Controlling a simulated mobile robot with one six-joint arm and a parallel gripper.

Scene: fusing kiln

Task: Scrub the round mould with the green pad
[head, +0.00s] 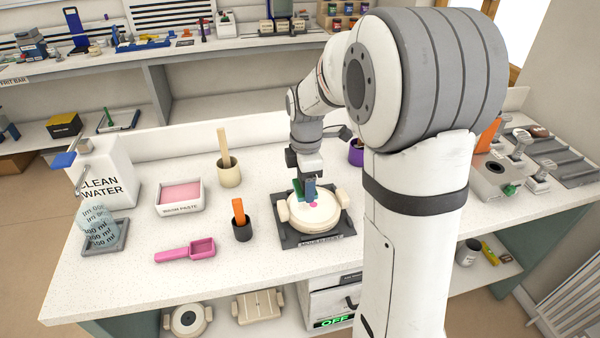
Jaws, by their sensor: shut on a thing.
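The round mould (300,212) is a cream disc with side lugs, sitting on a dark square stand on the white worktop. A small pink patch shows on its top face. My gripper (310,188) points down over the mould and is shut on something. Green shows at its jaws, which looks like the green pad (298,190), mostly hidden by the fingers. The pad is at or just above the mould's top; I cannot tell whether it touches.

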